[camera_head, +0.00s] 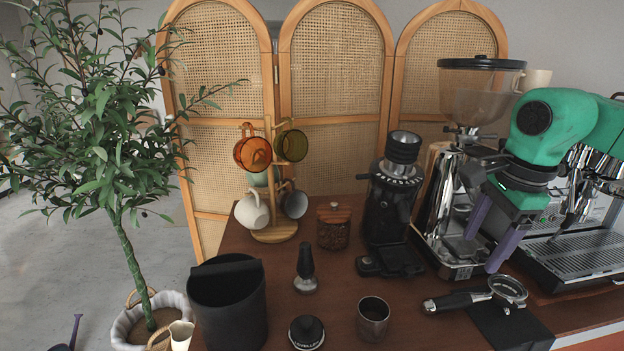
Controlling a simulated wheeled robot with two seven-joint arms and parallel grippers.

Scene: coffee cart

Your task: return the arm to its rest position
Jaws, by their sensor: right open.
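My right arm (555,130) is green and comes in from the right, in front of the espresso machine. My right gripper (481,252) points down with its two purple fingers apart and nothing between them. It is in front of the silver grinder's base and above and behind the portafilter (508,290). The portafilter lies with its black handle to the left, at the black mat. Of my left gripper (72,334), only a small purple part shows at the bottom left edge; its jaws cannot be made out.
The espresso machine (590,245) and a silver grinder (440,205) crowd the right. A black grinder (390,205), jar (333,228), mug stand (275,235), tamper (305,270), metal cup (373,320) and knock box (228,305) stand on the brown counter. A potted tree (125,240) is left.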

